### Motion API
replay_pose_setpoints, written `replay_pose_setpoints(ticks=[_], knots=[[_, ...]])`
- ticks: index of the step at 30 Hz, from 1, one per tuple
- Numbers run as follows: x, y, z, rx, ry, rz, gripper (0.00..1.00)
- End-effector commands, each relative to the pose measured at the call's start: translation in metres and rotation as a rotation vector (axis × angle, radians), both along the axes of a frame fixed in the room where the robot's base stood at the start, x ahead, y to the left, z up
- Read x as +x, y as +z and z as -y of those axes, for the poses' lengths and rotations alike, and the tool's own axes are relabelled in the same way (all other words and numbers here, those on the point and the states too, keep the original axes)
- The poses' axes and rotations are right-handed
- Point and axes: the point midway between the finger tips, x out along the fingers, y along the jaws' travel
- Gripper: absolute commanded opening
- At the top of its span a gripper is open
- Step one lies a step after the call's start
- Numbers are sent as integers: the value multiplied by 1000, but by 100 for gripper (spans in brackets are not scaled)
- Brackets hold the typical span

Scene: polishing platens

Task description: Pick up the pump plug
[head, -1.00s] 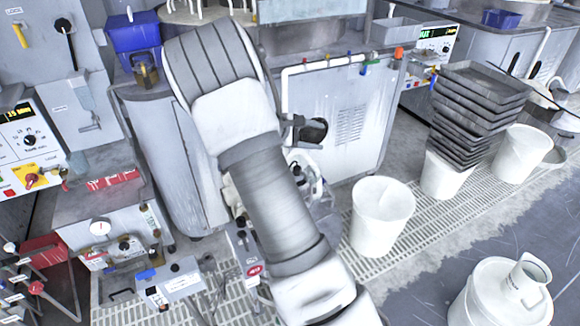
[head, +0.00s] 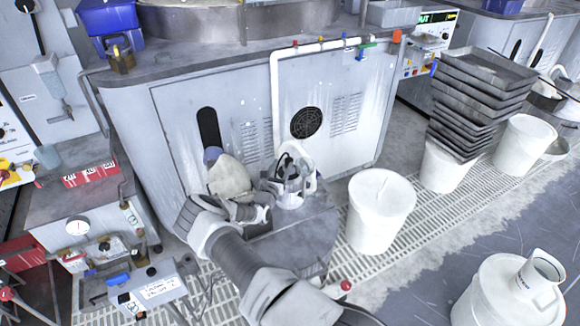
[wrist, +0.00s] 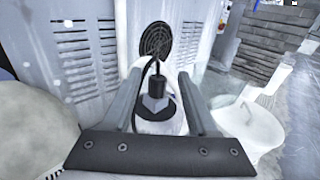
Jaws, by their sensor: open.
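The pump plug (wrist: 157,88) is a small black upright cylinder with a thin dark cable arching up from it, in the middle of the wrist view. It sits above a pale block and a dark round base, within a whitish body. My gripper (wrist: 158,74) is open, with one grey finger on each side of the plug in the picture. I see gaps between the plug and both fingers; I cannot tell the depth exactly. In the head view the white pump (head: 291,186) with its dark cable stands in front of the cabinet, and my wrist reaches it from the left.
A rounded beige thing (head: 229,177) is close left of the pump. The grey cabinet (head: 240,110) with a round black grille (head: 306,122) stands behind. A white bucket (head: 378,215) is to the right, with stacked dark trays (head: 470,110) farther right.

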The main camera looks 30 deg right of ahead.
Motion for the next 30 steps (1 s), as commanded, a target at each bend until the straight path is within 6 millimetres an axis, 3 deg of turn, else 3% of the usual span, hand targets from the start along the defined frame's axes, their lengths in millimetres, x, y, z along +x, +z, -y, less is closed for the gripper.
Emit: replay_pose_setpoints(ticks=[1, 10, 16, 24, 30], knots=[[1, -16, 1, 1, -3, 7, 58], [1, -51, 1, 2, -6, 9, 58], [4, -58, 6, 4, -8, 12, 58], [34, -59, 40, 4, -8, 13, 58], [45, -56, 52, 3, -8, 9, 58]])
